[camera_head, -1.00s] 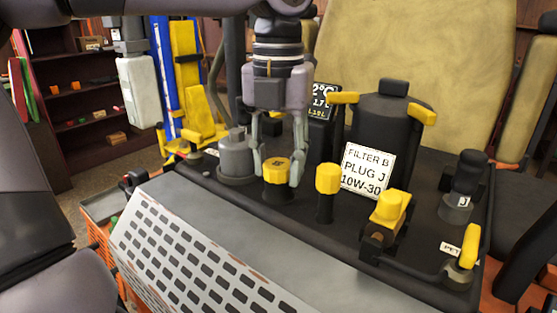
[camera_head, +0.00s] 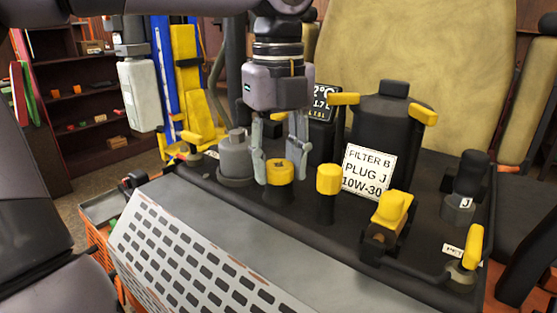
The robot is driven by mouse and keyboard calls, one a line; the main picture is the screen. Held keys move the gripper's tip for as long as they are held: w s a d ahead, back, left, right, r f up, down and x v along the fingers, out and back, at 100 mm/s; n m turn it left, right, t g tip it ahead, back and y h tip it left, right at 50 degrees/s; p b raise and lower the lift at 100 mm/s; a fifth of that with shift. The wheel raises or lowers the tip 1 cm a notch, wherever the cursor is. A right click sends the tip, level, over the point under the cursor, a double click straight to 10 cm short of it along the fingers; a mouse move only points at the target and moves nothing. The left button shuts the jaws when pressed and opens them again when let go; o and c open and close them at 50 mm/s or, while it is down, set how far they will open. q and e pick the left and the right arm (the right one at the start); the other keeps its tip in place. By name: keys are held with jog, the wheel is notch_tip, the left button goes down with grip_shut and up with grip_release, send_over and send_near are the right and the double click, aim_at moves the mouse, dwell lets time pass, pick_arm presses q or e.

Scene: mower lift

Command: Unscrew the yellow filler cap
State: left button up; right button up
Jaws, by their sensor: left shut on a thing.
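The yellow filler cap (camera_head: 280,174) is a round yellow cap on a short black neck, standing on the dark deck of the machine. My left gripper (camera_head: 279,170) comes down on it from above. Its two grey fingers are shut on the cap, one at its left side and one at its right rear. The cap sits upright at the neck; I cannot tell how far it has turned. My right gripper is not in view.
A yellow-topped post (camera_head: 328,180) stands close right of the cap, and a grey cylinder (camera_head: 235,158) close left. Behind are a white label (camera_head: 368,172) and a black canister (camera_head: 384,130) with yellow handles. A perforated light panel (camera_head: 190,250) lies in front.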

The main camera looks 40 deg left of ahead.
aim_at(278, 164)
pick_arm(q)
jog(key=n, duration=0.3)
jog(key=shift+f+n, duration=0.1)
jog(key=shift+n, duration=0.3)
jog(key=n, duration=0.4)
jog(key=shift+s, duration=0.1)
jog(key=shift+r+p, duration=1.2)
jog(key=shift+r, duration=0.4)
notch_tip(278, 164, up, 10)
jog(key=p, duration=0.8)
jog(key=shift+p, duration=0.3)
